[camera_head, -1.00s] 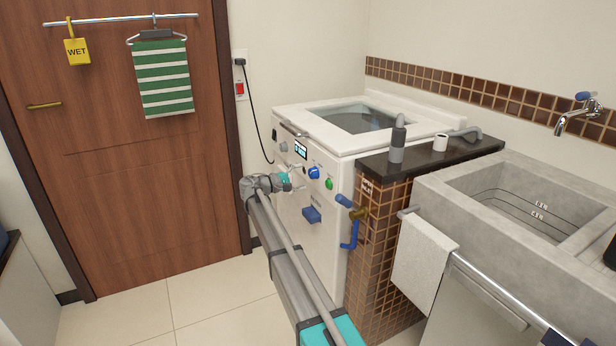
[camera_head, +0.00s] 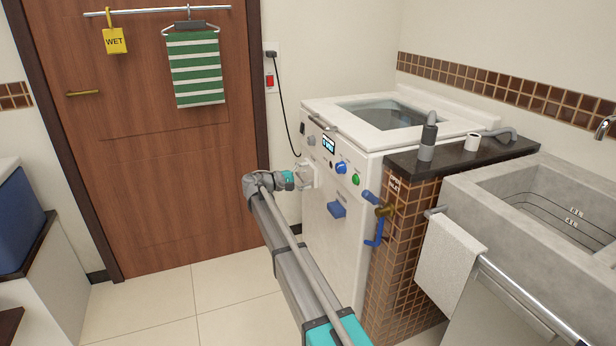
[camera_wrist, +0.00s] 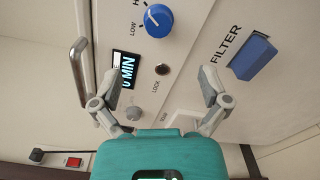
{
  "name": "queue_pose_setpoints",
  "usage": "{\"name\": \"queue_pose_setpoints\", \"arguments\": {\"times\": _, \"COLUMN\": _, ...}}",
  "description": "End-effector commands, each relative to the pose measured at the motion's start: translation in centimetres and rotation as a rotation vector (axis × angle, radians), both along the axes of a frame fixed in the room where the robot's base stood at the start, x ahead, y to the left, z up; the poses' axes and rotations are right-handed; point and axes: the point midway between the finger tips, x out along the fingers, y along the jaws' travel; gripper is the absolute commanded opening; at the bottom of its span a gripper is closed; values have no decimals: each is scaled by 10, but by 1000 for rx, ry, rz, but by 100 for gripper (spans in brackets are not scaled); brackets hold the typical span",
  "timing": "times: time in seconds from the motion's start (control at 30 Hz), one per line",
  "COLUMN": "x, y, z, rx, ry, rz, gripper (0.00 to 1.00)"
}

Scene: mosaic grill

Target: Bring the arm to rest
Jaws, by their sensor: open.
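My arm reaches out from the bottom of the head view toward the front panel of a white washing machine (camera_head: 335,265). My gripper (camera_head: 310,173) is close to that panel, left of its blue knob (camera_head: 341,168). In the wrist view my gripper (camera_wrist: 160,76) is open, its two fingers spread wide with nothing between them. The panel faces it, with a round lock button (camera_wrist: 162,69), a lit display (camera_wrist: 125,70) and the blue knob (camera_wrist: 158,21). I cannot tell whether a fingertip touches the panel.
A blue filter cover (camera_wrist: 252,57) and a metal handle (camera_wrist: 78,65) stick out near the fingers. A concrete sink (camera_head: 470,195) stands at right. Tiled floor (camera_head: 225,310) is clear at left.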

Motion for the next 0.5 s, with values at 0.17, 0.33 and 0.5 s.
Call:
{"name": "queue_pose_setpoints", "arguments": {"times": 0.17, "x": 0, "y": 0, "z": 0, "rx": 0, "ry": 0, "rz": 0, "gripper": 95}}
{"name": "queue_pose_setpoints", "arguments": {"times": 0.33, "x": -8, "y": -8, "z": -5, "rx": 26, "ry": 3, "rz": -6, "gripper": 95}}
{"name": "queue_pose_setpoints", "arguments": {"times": 0.5, "x": -34, "y": -33, "z": -23, "rx": 124, "ry": 12, "rz": -27, "gripper": 95}}
